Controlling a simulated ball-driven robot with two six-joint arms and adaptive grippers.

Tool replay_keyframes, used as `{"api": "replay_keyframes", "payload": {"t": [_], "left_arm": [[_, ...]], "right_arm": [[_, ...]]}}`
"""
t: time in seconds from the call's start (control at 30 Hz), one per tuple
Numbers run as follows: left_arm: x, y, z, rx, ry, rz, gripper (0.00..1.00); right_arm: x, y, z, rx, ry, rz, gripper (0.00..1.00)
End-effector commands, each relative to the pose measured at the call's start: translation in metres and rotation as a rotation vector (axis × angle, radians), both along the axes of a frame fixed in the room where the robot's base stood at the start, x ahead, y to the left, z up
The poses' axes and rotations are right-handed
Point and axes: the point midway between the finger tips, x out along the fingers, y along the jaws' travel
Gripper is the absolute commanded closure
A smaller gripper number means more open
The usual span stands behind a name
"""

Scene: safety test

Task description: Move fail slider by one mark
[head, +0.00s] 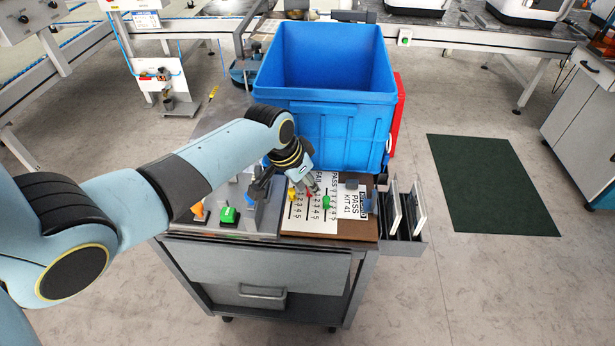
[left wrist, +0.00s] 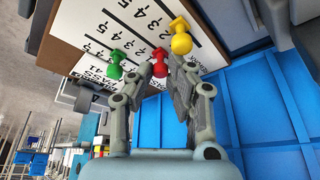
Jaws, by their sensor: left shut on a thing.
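A white score board (head: 300,222) with numbered slider scales lies on the brown top of the cart, in front of the blue bin. Its red slider (left wrist: 160,58) sits between a yellow slider (left wrist: 181,38) and a green slider (left wrist: 114,68). In the head view, the yellow slider (head: 292,195) is left and the green slider (head: 326,202) is right. My left gripper (left wrist: 163,68) reaches down from above, its fingers closed around the red slider, which still stands on the board. The exact mark under the red slider is hidden by the fingers. My right gripper is not in view.
The blue bin (head: 345,130) stands close behind the board. A green button (head: 229,215) sits on a grey panel at left. A rack with upright plates (head: 416,208) is at the cart's right. A dark green mat (head: 490,185) lies on the floor.

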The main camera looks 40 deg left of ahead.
Motion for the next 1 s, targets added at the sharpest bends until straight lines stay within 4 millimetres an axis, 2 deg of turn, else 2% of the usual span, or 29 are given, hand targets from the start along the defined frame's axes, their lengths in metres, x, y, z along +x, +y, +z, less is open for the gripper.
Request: {"api": "replay_keyframes", "payload": {"t": [0.07, 0.1, 0.23, 0.27, 0.53, 0.67, 0.77, 1.0], "left_arm": [[0.001, 0.000, 0.000, 0.001, -0.002, -0.001, 1.00], [0.001, 0.000, 0.000, 0.001, -0.002, -0.001, 0.79], [0.001, 0.000, 0.000, 0.001, -0.002, -0.001, 0.62], [0.001, 0.000, 0.000, 0.001, -0.001, -0.001, 0.60], [0.000, 0.001, 0.001, 0.001, -0.001, -0.001, 0.60], [-0.004, 0.002, 0.011, 0.002, -0.004, -0.001, 0.60], [-0.010, 0.004, 0.026, 0.003, -0.003, -0.002, 0.60], [-0.029, 0.009, 0.076, 0.003, -0.005, -0.003, 0.60]], "right_arm": [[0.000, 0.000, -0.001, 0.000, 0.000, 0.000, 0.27], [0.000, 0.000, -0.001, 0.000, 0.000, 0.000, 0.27], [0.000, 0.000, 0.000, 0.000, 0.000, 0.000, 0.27], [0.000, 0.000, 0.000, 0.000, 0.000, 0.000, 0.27], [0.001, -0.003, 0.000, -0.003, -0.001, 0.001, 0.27], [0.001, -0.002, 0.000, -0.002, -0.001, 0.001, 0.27], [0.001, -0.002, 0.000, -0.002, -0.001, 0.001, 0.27], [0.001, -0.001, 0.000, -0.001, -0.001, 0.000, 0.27]]}}
